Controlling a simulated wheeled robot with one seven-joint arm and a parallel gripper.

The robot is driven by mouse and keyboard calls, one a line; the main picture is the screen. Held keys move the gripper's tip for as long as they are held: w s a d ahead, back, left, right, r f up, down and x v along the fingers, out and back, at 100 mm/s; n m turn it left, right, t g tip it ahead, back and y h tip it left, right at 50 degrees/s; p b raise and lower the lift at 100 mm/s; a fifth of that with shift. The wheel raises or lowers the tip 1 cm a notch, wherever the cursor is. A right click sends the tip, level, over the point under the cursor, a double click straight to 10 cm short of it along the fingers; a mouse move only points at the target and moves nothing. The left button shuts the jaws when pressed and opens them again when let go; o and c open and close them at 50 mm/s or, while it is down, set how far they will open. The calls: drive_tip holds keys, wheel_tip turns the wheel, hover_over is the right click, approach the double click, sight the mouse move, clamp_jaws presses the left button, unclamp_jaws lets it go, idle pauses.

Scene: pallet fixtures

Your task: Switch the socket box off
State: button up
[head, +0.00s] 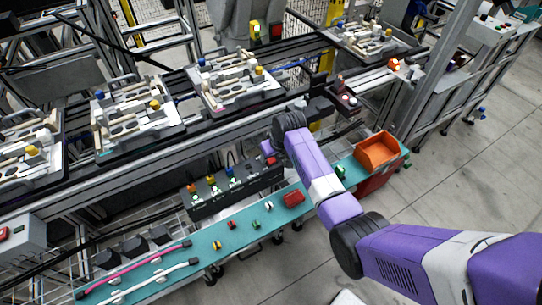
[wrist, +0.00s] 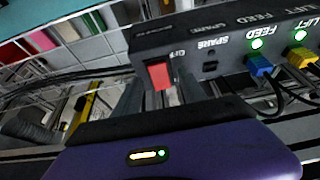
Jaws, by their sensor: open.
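The socket box (wrist: 225,45) is a long dark bar with labelled sockets. In the head view the box (head: 237,191) lies along the back edge of the teal bench. Its red rocker switch (wrist: 160,75) is at one end, beside a partly readable "OFF" label. Blue (wrist: 260,65) and yellow (wrist: 300,56) plugs sit in sockets beside lit green lamps; the socket marked SPARE is empty. My gripper (wrist: 166,98) is open, its grey fingers on either side of the switch in the picture. I cannot tell whether they touch it. In the head view my arm's end is close to the switch end.
The teal bench (head: 222,257) carries small coloured parts, pink (head: 135,268) and white (head: 150,281) cables, and an orange bin (head: 377,152) at its right end. Behind the box runs a conveyor with several loaded pallets (head: 235,80). Open floor lies to the right.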

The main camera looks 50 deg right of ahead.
drive_tip(key=shift+w+f, duration=0.25)
drive_tip(key=shift+f, duration=0.3)
clamp_jaws()
drive_tip(key=shift+w+d+g, duration=0.15)
drive_tip(key=shift+w+g, duration=0.05)
drive_tip(key=shift+g, duration=0.3)
drive_tip(key=shift+w+g+y+b, duration=0.2)
drive_tip(key=shift+g+y+b, duration=0.1)
drive_tip(key=shift+g+b, duration=0.35)
drive_tip(key=shift+w+d+f+g+b, duration=0.1)
drive_tip(key=shift+f+g+b, duration=0.05)
drive_tip(key=shift+g+b, duration=0.8)
drive_tip(key=shift+y+b, duration=0.3)
drive_tip(key=shift+b, duration=0.1)
drive_tip(key=shift+r, duration=0.2)
